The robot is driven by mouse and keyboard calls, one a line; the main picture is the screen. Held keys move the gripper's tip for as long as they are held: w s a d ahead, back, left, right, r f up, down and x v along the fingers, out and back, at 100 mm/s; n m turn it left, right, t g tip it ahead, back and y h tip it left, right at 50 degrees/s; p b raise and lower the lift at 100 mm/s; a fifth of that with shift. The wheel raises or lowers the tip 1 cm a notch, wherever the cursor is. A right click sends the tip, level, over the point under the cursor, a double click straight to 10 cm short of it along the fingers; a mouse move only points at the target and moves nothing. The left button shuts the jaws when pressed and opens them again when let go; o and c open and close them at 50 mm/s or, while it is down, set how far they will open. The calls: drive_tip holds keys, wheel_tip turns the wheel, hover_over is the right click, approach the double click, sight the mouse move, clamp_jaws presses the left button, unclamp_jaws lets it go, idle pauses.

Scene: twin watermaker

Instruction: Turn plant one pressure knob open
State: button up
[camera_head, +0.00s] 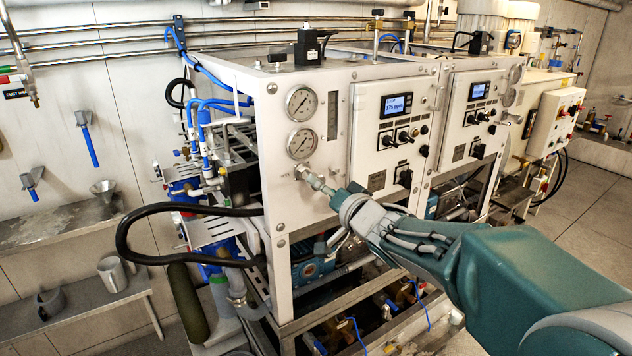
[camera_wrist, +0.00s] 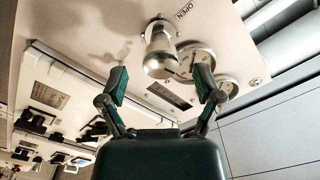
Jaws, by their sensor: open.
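The pressure knob (camera_head: 316,183) is a bare metal cylinder that sticks out from the white front panel, below the two gauges. In the wrist view the knob (camera_wrist: 160,52) shows between and beyond my fingertips, with an "OPEN" label (camera_wrist: 185,10) beside its base. My gripper (camera_wrist: 162,76) is open, with one finger on each side of the knob's line. The fingers do not appear to touch it. In the head view my gripper (camera_head: 345,203) is at the knob's outer end, its fingers small and hard to make out.
Two round gauges (camera_head: 301,121) sit above the knob. A control panel with a lit display (camera_head: 396,105) is to its right, and a second similar unit (camera_head: 470,110) stands beyond. A black hose (camera_head: 140,225) loops at the left. Open floor lies at the right.

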drive_tip(key=shift+x, duration=1.55)
drive_tip(key=c, duration=1.1)
drive_tip(key=shift+c, duration=0.2)
drive_tip(key=shift+n, duration=0.3)
